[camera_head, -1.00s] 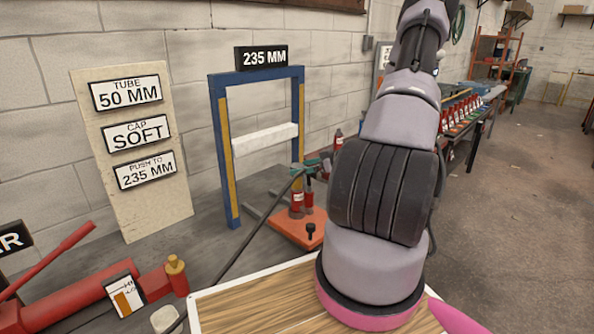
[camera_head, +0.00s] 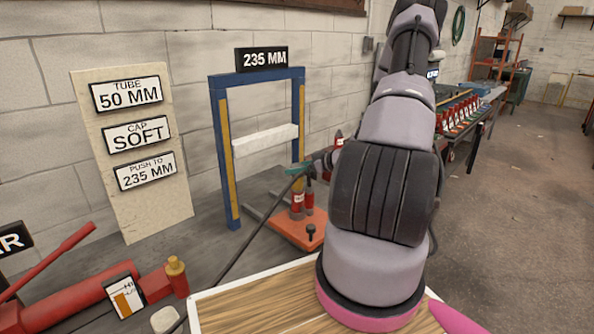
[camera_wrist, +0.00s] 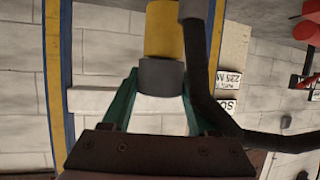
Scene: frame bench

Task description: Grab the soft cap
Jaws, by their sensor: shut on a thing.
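My gripper (camera_wrist: 160,90) has two green fingers closed about the dark grey end (camera_wrist: 162,75) of a yellow cylinder (camera_wrist: 165,25). A black hose (camera_wrist: 212,100) runs beside it. In the head view my gripper (camera_head: 312,167) is in front of the right post of the blue frame, above the orange plate, with the hose (camera_head: 245,252) trailing down-left. I cannot tell whether the held piece is the soft cap. The sign (camera_head: 138,135) reads "CAP SOFT". Red pieces with white labels (camera_head: 298,200) stand on the orange plate (camera_head: 292,230).
The blue frame (camera_head: 222,150) with a white crossbar (camera_head: 265,140) stands close by my gripper. A red pump (camera_head: 70,302) lies at the lower left. A rack of several red-labelled pieces (camera_head: 460,110) stands along the wall at right. The floor (camera_head: 520,220) at right is clear.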

